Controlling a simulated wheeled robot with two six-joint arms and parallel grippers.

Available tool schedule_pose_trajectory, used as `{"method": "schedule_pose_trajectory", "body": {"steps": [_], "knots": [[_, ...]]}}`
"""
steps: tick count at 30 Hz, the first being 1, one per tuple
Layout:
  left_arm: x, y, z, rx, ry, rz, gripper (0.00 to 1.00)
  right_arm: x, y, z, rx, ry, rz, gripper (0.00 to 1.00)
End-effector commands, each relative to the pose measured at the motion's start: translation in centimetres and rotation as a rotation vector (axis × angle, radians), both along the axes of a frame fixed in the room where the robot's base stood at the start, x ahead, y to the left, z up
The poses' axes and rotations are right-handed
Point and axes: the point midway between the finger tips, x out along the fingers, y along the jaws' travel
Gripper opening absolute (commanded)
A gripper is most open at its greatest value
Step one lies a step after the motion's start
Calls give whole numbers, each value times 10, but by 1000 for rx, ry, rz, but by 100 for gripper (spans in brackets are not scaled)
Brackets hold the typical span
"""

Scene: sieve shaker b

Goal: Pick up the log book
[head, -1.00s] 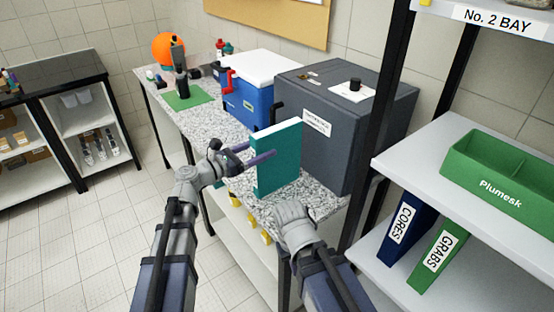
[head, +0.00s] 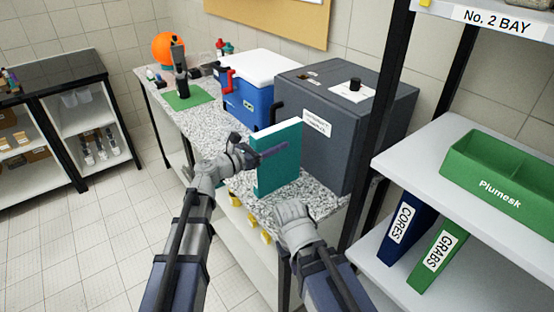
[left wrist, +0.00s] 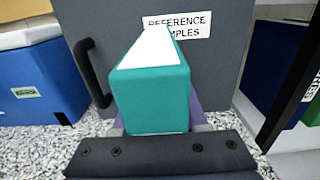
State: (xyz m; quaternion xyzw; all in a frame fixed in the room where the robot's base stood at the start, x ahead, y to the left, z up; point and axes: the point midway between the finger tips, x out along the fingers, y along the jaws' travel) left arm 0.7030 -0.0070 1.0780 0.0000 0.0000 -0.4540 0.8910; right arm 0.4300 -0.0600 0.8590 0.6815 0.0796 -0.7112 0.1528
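The log book (head: 279,160) is a teal book with white pages, standing upright on the speckled counter in front of the dark grey box. In the left wrist view, the book (left wrist: 150,95) fills the middle, its teal edge facing the camera. My left gripper (head: 272,150) straddles the book from the left, with one purple finger along its near face. The far finger is hidden by the book in the head view. Purple finger parts show at both sides of the book in the left wrist view; the gripper looks open around it. My right gripper's fingers are not seen.
The dark grey reference samples box (head: 345,120) stands close behind the book. A blue cooler with a white lid (head: 255,100) is further left. A shelf unit (head: 450,150) at right holds a green bin (head: 500,180) and two binders. A green mat (head: 190,97) lies on the far counter.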

Motion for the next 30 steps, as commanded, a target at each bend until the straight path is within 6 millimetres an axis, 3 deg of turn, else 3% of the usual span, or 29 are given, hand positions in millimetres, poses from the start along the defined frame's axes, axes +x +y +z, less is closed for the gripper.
{"method": "schedule_pose_trajectory", "body": {"steps": [1,10,30], "knots": [[0,0,0,0,0,0,32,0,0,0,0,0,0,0],[0,0,0,0,0,0,0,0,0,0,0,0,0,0],[0,0,0,0,0,0,0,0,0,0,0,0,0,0]]}}
